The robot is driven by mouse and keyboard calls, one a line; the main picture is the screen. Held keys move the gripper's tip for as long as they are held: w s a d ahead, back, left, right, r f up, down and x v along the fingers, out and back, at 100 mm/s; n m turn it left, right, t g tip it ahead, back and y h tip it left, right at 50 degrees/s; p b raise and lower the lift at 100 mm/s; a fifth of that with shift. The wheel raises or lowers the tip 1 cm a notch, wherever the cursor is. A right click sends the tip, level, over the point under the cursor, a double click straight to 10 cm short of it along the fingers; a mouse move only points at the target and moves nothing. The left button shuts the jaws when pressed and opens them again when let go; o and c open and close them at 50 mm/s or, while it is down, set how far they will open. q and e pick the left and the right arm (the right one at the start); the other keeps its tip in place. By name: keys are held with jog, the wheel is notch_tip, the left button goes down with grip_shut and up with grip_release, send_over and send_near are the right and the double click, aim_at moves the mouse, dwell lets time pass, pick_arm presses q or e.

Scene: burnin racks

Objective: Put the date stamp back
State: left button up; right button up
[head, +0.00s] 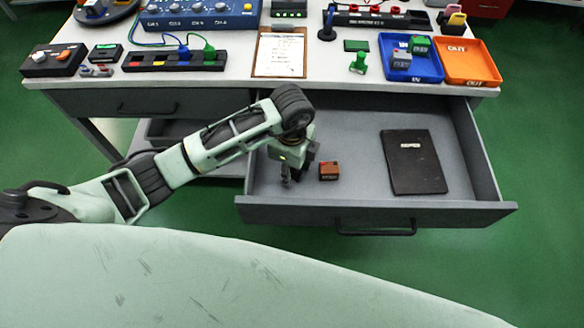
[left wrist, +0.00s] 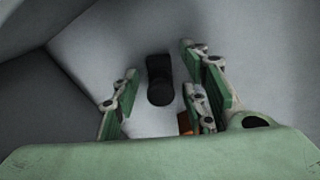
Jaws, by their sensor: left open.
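My left gripper (head: 300,172) is open and reaches down into the left part of the pulled-out drawer (head: 375,214). In the left wrist view a dark, round-ended object (left wrist: 160,80), which looks like the date stamp, is on the grey drawer floor between the spread fingers (left wrist: 158,108). The fingers show gaps on both sides of it. In the head view the gripper mostly hides it. A small red-brown box (head: 329,170) is just right of the gripper; its orange edge (left wrist: 185,123) shows behind a finger. My right gripper is out of view.
A black notebook (head: 413,162) lies in the drawer's right part. On the desk stand a black stamp-like object (head: 327,27), a green stamp-like piece (head: 358,63), a clipboard (head: 279,54), a blue tray (head: 428,74) and an orange tray (head: 484,76). The drawer's middle has free room.

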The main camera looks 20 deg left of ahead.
pick_arm(q)
notch_tip(320, 180, up, 12)
jog(key=shift+r, duration=0.1)
dwell(1.6)
